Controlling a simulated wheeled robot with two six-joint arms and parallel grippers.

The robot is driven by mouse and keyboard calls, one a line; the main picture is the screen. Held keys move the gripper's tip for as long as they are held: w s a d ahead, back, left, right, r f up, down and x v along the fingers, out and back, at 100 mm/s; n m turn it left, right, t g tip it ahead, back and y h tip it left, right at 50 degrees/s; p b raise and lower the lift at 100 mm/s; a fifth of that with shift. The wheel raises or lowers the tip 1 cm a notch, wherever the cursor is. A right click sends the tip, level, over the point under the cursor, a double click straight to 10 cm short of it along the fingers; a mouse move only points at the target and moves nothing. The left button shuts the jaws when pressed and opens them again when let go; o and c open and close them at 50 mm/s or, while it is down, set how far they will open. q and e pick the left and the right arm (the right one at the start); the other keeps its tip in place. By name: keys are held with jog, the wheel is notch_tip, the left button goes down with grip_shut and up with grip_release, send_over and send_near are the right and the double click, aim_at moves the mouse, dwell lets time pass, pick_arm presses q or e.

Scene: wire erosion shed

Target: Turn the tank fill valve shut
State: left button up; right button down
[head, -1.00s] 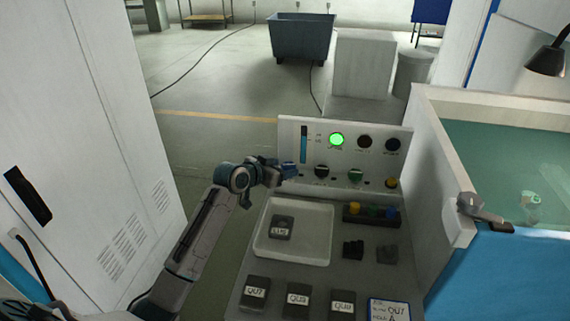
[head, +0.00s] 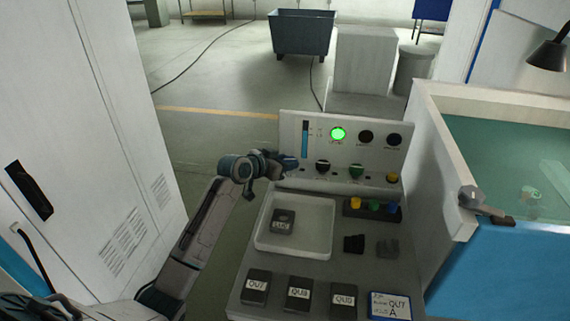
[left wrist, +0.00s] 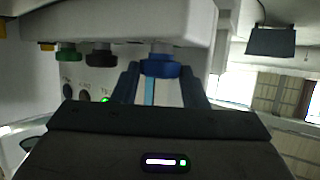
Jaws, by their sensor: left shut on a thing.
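The control panel (head: 343,150) stands upright at the back of the worktop, with a row of knobs below its lamps. My left gripper (head: 288,163) is at the left end of that row. In the left wrist view a blue knob (left wrist: 160,66) sits between its two fingers (left wrist: 162,85), and the gripper is shut on it. I take this knob for the fill valve; its label is not readable. In the head view the gripper hides most of it. A blue level gauge (head: 305,143) is just above. My right gripper is not in view.
A black knob (head: 322,167), a green knob (head: 356,171) and a yellow knob (head: 392,178) are to the right. A green lamp (head: 338,133) is lit. The tank (head: 447,190) is at the right. A white tray (head: 262,240) and labelled dark blocks are on the worktop.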

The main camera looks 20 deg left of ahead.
pick_arm(q)
jog(key=m+h+b, duration=0.1)
jog(key=h+b, duration=0.1)
jog(key=b, duration=0.1)
jog(key=shift+w+a+f+m+g, duration=0.15)
jog(key=shift+a+f+m+g, duration=0.1)
jog(key=shift+m+g, duration=0.15)
jog(key=shift+r+m+h+b, duration=0.2)
jog(key=shift+m+h+b, duration=0.1)
jog(key=shift+r, duration=0.1)
jog(key=o, duration=1)
jog(key=shift+c, duration=0.2)
jog(key=shift+s+a, duration=0.15)
jog(key=shift+s, duration=0.1)
jog(key=b+v, duration=0.3)
jog(key=v, duration=0.7)
jog(key=shift+r, duration=0.25)
